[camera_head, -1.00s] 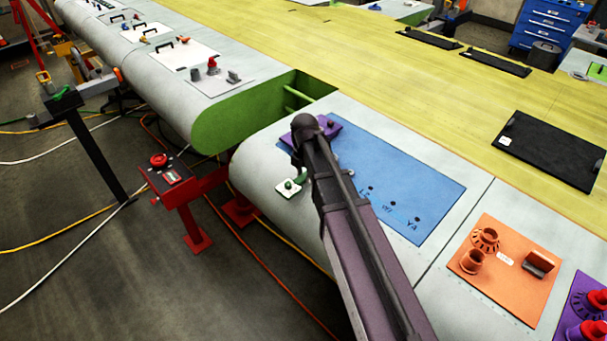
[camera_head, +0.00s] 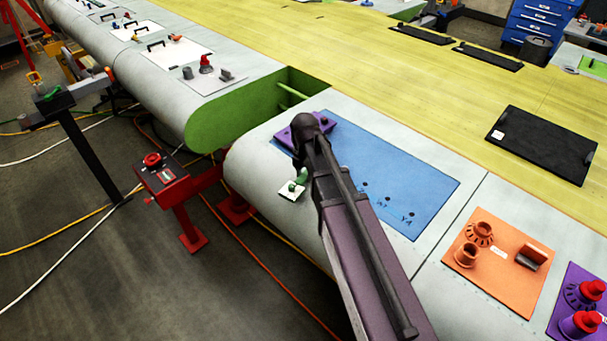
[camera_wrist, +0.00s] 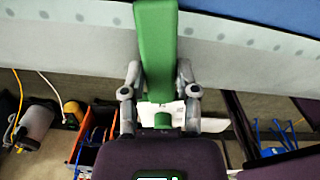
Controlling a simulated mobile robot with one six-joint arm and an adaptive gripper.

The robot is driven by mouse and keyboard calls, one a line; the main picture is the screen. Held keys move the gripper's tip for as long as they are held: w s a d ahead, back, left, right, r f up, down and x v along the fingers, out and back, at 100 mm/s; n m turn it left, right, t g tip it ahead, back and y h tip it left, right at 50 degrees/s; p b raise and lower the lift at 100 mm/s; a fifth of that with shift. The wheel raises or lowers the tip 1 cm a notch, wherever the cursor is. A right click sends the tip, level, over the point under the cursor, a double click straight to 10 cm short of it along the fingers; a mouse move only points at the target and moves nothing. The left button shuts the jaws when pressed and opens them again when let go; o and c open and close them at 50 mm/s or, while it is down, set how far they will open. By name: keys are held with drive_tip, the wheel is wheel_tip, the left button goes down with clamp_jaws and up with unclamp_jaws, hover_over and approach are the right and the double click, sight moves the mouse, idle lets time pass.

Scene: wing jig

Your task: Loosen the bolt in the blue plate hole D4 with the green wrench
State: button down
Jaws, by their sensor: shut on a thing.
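The blue plate (camera_head: 420,185) lies on the grey wing surface. Several small dark holes with labels show near its lower right edge; hole D4 and its bolt cannot be made out, and my arm covers part of the plate. In the wrist view my gripper (camera_wrist: 158,85) is shut on the green wrench (camera_wrist: 156,40), which points up the picture towards the wing edge. The wrench's far end runs out of that view. In the head view a small green part, possibly the wrench, shows left of my arm by a white square; my gripper is mostly hidden there.
A purple block (camera_head: 292,133) sits at the plate's upper left corner. An orange plate (camera_head: 500,285) with fittings lies to the right. A red stand (camera_head: 165,180) is on the floor at left, among cables. A green-lined gap (camera_head: 285,95) separates the wing sections.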

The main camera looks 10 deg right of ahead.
wheel_tip(320, 180, up, 7)
drive_tip(key=p, duration=0.7)
idle(0.3)
drive_tip(key=shift+s, duration=0.15)
